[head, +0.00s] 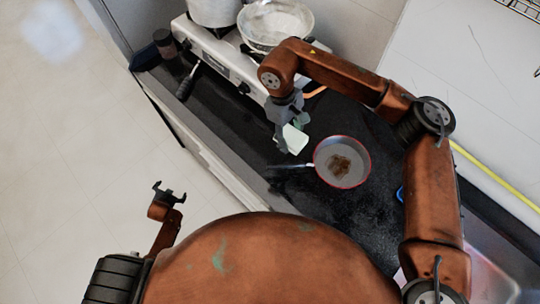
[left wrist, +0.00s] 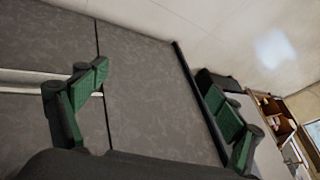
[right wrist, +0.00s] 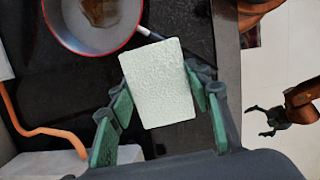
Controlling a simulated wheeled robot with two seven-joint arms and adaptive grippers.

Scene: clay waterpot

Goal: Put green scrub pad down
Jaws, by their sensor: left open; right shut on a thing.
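The scrub pad is a pale, whitish-green block (head: 294,138), held over the black counter beside the pan in the head view. In the right wrist view the pad (right wrist: 158,84) sits between the green fingers of my right gripper (right wrist: 165,105), which is shut on it. Whether the pad touches the counter cannot be told. My left gripper (head: 170,192) is open and empty, out over the floor to the left of the counter. It also shows open in the left wrist view (left wrist: 155,115).
A red-rimmed pan (head: 343,162) with a brown stain stands on the black counter (head: 340,205), its handle pointing left. A stove (head: 225,62) with a pot and a glass lid (head: 274,22) is at the back. An orange hose (right wrist: 30,125) lies near the stove. Counter below the pan is clear.

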